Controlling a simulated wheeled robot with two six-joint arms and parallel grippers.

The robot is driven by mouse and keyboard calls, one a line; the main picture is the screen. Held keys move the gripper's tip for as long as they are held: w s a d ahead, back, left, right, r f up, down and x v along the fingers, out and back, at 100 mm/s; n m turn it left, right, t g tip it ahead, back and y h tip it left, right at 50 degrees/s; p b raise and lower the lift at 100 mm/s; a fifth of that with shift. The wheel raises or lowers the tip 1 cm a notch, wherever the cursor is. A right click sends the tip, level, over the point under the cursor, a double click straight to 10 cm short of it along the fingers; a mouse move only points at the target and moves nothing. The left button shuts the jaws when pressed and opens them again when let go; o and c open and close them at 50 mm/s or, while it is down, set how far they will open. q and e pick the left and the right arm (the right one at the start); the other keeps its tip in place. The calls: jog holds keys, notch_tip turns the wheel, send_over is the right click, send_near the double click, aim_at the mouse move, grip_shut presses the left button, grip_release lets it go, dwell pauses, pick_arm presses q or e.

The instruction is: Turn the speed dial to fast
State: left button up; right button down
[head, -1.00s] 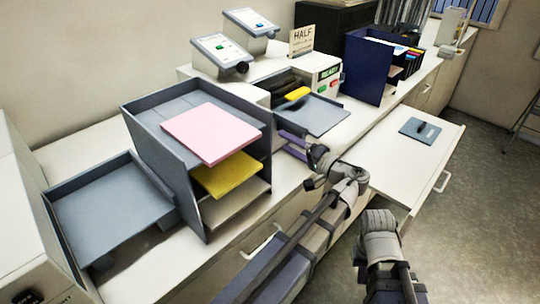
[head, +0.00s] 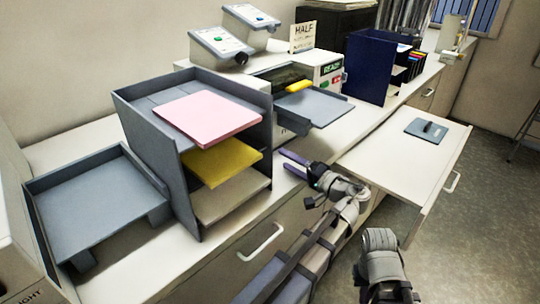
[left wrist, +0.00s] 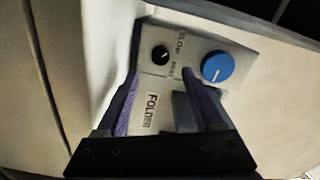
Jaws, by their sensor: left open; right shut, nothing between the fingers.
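In the left wrist view a light panel (left wrist: 240,41) marked FOLDER carries a large blue dial (left wrist: 217,66) with a white pointer line and a smaller black knob (left wrist: 160,54) with a white mark. A SLOW label and a second, blurred word stand between them. I cannot tell for certain which one the labels belong to. My left gripper (head: 290,164) is open, its purple fingers apart and pointing at the panel. In the left wrist view its fingers (left wrist: 160,80) stand below the black knob and blue dial, with nothing held. My right gripper's fingers are not visible; only my right arm shows.
A grey paper rack (head: 190,195) with pink and yellow stacks stands left of my left gripper. A grey tray (head: 318,106) lies beyond it. A pulled-out drawer (head: 395,165) with a blue-grey pad (head: 426,130) is at the right. A low tray (head: 95,205) is far left.

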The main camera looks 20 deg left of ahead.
pick_arm(q)
jog(key=shift+x, duration=3.9)
grip_shut()
